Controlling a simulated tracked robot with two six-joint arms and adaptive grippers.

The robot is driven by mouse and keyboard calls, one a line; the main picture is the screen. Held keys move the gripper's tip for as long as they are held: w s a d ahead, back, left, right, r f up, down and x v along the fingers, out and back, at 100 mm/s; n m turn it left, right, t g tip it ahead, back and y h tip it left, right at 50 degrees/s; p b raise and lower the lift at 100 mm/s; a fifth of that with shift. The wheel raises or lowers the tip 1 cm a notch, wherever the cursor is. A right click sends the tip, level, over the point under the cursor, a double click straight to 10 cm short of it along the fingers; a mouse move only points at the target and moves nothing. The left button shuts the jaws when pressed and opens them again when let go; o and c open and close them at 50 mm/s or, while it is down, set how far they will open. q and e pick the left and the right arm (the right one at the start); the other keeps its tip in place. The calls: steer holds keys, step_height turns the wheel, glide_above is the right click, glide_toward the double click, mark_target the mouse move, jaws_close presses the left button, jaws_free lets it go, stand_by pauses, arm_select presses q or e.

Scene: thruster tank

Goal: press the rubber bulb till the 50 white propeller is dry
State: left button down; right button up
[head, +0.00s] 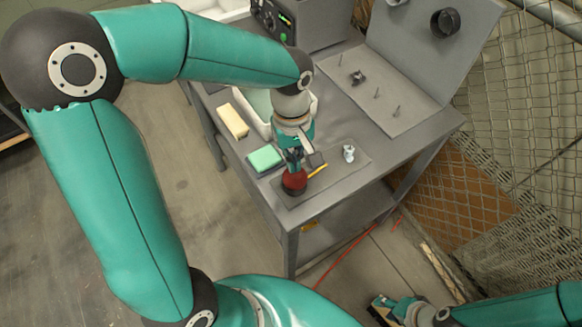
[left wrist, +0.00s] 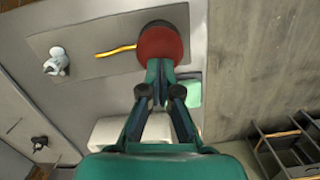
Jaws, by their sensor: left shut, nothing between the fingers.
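The red rubber bulb (head: 294,184) stands on a grey mat (head: 330,160) near the table's front corner. It also shows in the left wrist view (left wrist: 160,45). My left gripper (head: 293,163) is shut and empty, pointing down with its fingertips (left wrist: 160,68) at the top of the bulb; I cannot tell whether they press it. A yellow nozzle (head: 318,171) sticks out from beside the bulb toward the white propeller (head: 348,153), which sits apart on the same mat. Any water on the propeller is too small to see. My right gripper (head: 384,306) hangs low, away from the table.
A green sponge (head: 264,158), a yellow block (head: 233,121) and a white tray (head: 258,108) lie left of the bulb. Behind stand a grey control box (head: 305,22) and a grey panel (head: 390,102) with pegs. A wire fence (head: 510,130) borders the right side.

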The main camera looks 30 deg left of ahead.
arm_select(q)
steer(key=shift+f, duration=0.55)
steer(key=shift+r, duration=0.15)
steer(key=shift+w+a+r, duration=0.1)
steer(key=shift+a+r, duration=0.05)
steer(key=shift+a, duration=0.05)
steer(key=shift+w+a+r+p, duration=0.2)
steer(key=shift+w+a+p, duration=0.15)
steer(key=shift+a, duration=0.1)
steer(key=shift+w+a+r+p, duration=0.2)
steer(key=shift+a+p, duration=0.15)
steer(key=shift+a, duration=0.05)
steer(key=shift+w+a, duration=0.2)
steer(key=shift+a, duration=0.1)
arm_select(e)
steer(key=shift+r, duration=0.35)
arm_select(q)
steer(key=shift+d, duration=0.1)
